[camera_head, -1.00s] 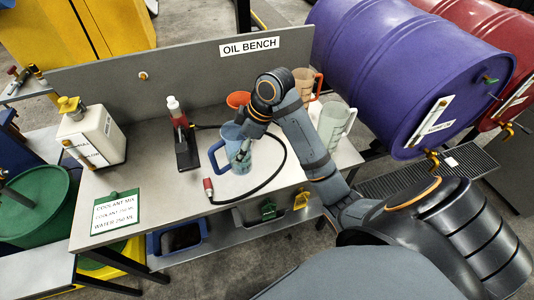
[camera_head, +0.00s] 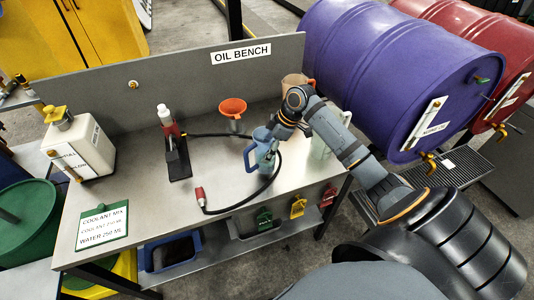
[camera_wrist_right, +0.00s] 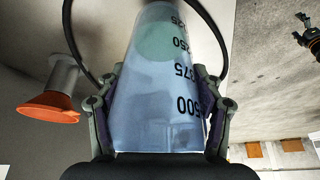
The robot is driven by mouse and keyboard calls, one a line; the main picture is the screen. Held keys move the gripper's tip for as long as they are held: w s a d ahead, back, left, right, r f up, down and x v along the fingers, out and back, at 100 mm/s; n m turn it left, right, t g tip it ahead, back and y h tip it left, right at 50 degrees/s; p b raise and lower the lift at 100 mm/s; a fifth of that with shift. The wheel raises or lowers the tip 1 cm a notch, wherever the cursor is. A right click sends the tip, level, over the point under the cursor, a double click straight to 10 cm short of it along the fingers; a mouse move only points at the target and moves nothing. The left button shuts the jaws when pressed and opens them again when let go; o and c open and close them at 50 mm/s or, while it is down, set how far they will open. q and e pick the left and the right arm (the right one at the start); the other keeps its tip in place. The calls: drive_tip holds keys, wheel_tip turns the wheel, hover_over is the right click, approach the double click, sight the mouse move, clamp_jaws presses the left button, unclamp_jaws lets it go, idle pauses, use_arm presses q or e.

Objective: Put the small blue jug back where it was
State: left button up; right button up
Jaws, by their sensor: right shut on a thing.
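The small blue jug (camera_head: 261,154) is at the right part of the grey bench, its handle toward the left. My right gripper (camera_head: 273,139) is shut on the jug's body from the right. In the right wrist view the translucent blue jug (camera_wrist_right: 160,95), with black volume marks, fills the space between the two fingers (camera_wrist_right: 158,110). Whether its base touches the bench cannot be told. A pale green jug (camera_head: 321,146) stands just to the right, partly behind my right arm. A brown-orange jug (camera_head: 296,84) stands behind, partly hidden. My left gripper is not in view.
An orange funnel (camera_head: 232,107) stands behind the blue jug. A black hose with a red end (camera_head: 200,196) curves around the jug. A red-and-black tool (camera_head: 174,150) and white canister (camera_head: 78,148) stand left. The purple drum (camera_head: 400,75) is at right.

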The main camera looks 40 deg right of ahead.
wheel_tip(320, 180, down, 2)
drive_tip(key=shift+f+p, duration=0.2)
drive_tip(key=shift+p, duration=0.15)
drive_tip(key=shift+f, duration=0.25)
drive_tip(key=shift+f, duration=0.1)
drive_tip(key=o, duration=1.7)
drive_tip(key=shift+o, duration=0.2)
drive_tip(key=b+v, duration=0.1)
drive_tip(key=v, duration=1.1)
drive_tip(key=shift+b, duration=0.3)
drive_tip(key=shift+s, duration=0.1)
